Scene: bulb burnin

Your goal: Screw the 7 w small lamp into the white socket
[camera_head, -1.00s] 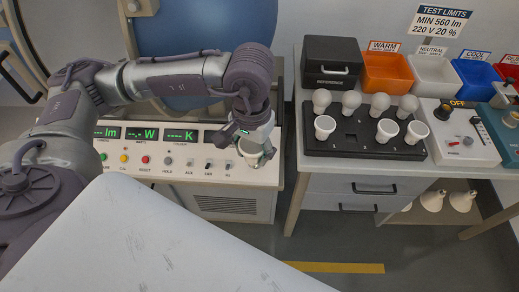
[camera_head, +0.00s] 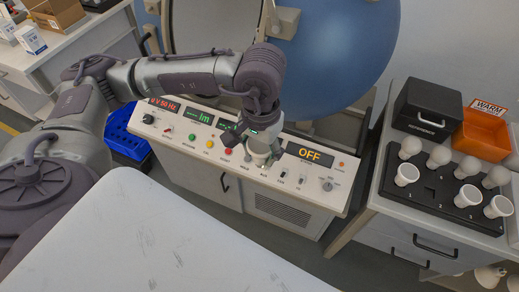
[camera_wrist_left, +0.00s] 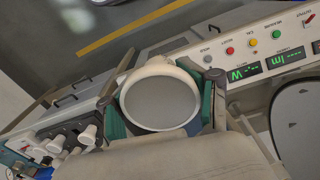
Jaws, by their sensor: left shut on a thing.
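My left gripper (camera_head: 258,150) is shut on a white lamp (camera_head: 257,158) and holds it over the front panel of the test bench. In the left wrist view the lamp (camera_wrist_left: 160,102) shows its round grey face and white rim between the teal finger pads. I cannot read its wattage, and its base is hidden. I cannot make out the white socket in any view. My right gripper is not in view.
The sloped control panel (camera_head: 205,150) carries displays, knobs and switches; one display reads OFF. A large blue sphere (camera_head: 340,45) stands open behind it. At right, a black tray (camera_head: 435,195) holds several lamps beside a black box (camera_head: 428,108) and an orange bin (camera_head: 482,135).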

